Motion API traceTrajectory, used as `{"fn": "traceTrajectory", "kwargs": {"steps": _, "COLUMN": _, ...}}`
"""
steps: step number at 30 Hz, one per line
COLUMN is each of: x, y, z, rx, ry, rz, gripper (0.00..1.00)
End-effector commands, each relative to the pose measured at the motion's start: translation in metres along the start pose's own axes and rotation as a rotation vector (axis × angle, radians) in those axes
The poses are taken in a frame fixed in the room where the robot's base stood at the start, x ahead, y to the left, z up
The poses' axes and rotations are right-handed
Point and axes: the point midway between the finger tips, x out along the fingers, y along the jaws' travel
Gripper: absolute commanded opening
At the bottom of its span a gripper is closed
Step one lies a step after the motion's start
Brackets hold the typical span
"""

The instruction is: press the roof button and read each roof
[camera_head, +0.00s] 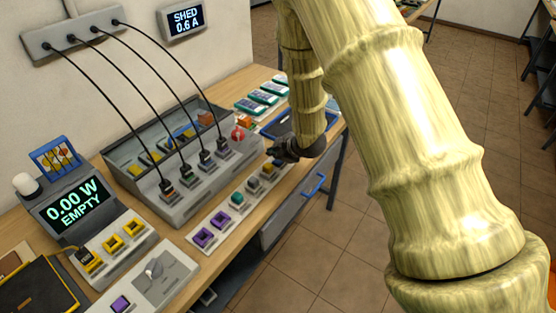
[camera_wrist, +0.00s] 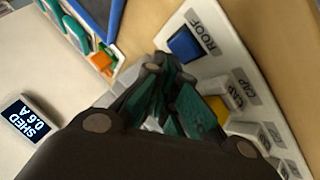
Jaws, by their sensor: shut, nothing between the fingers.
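The roof button is a blue square (camera_wrist: 185,43) beside a "ROOF" label (camera_wrist: 201,31) on a pale button strip, in the wrist view. My gripper (camera_wrist: 160,64) is shut and empty, its fingertips close beside the blue button; I cannot tell whether they touch anything. In the head view my gripper (camera_head: 278,152) is at the far end of the button strip (camera_head: 190,250) and the blue button does not show. The wall display (camera_head: 185,20) reads "SHED 0.6 A"; it also shows in the wrist view (camera_wrist: 27,121).
A grey rack (camera_head: 170,205) with several plugged black cables and a red knob (camera_head: 238,133) stands left of my gripper. A meter (camera_head: 77,203) reads "0.00 W EMPTY". A blue-edged tray (camera_head: 275,124) lies behind my gripper. Open floor lies right of the bench.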

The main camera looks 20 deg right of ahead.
Motion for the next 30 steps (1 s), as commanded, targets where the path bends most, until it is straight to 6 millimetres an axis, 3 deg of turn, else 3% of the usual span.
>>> {"fn": "traceTrajectory", "kwargs": {"steps": 14, "x": -0.004, "y": 0.003, "z": -0.003, "rx": 0.000, "ry": 0.000, "rz": 0.000, "gripper": 0.00}}
{"fn": "traceTrajectory", "kwargs": {"steps": 30, "x": -0.031, "y": 0.022, "z": -0.022, "rx": 0.000, "ry": 0.000, "rz": 0.000, "gripper": 0.00}}
